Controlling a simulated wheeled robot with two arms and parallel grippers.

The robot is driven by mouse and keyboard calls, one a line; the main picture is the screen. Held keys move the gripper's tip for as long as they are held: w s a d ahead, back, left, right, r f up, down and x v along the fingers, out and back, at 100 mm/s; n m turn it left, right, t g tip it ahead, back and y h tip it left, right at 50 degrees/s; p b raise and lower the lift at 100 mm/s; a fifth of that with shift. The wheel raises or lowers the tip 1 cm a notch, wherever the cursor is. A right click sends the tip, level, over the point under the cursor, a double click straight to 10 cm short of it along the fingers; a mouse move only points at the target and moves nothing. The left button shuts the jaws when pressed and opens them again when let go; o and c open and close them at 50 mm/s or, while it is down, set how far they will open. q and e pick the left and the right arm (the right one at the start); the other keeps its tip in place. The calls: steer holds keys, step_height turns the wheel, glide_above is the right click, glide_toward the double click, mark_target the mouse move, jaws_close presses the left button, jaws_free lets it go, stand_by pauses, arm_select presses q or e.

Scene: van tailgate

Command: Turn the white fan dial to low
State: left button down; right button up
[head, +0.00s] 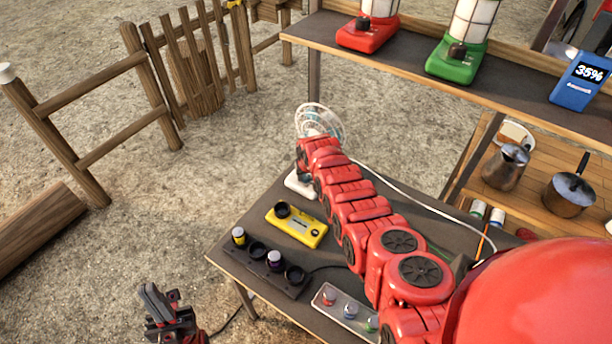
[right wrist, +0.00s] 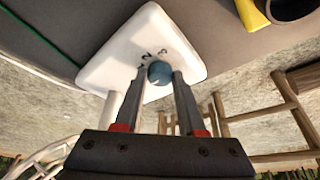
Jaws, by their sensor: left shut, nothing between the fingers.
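The white fan (head: 319,122) stands at the far corner of the dark table, its round cage showing beyond my red right arm. Its white base (head: 298,186) is partly hidden by that arm. In the right wrist view the base (right wrist: 117,52) bears a blue-grey dial (right wrist: 159,73) with small numbers beside it. My right gripper (right wrist: 160,76) has one finger on each side of the dial, close to it; I cannot tell whether they press on it. It is hidden in the head view. My left gripper (head: 165,310) is shut and empty, low at the left, off the table.
On the table (head: 240,262) are a yellow box (head: 297,226) with a black knob, a dark rack (head: 262,272) and a tray of coloured knobs (head: 345,312). A shelf (head: 400,60) holds a red lantern (head: 368,35), a green lantern (head: 457,58) and a blue display (head: 580,85).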

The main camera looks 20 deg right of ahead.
jaws_close()
steer(key=shift+w+a+f+m+h+b, duration=0.1)
steer(key=shift+m+h+b, duration=0.2)
steer(key=shift+m+b, duration=0.5)
steer(key=m+b, duration=0.2)
steer(key=b, duration=0.3)
steer(key=m+g+h+b, duration=0.1)
steer(key=m+b, duration=0.1)
steer(key=b, duration=0.2)
steer(key=m+h+b, duration=0.1)
steer(key=m+b, duration=0.1)
steer(key=b, duration=0.3)
steer(key=shift+a+f+m+b, duration=0.15)
steer(key=shift+a+m+b, duration=0.1)
steer(key=shift+m+b, duration=0.15)
steer(key=shift+r+m+g+b, duration=0.25)
steer(key=shift+m+g+b, duration=0.15)
steer(key=shift+b, duration=0.2)
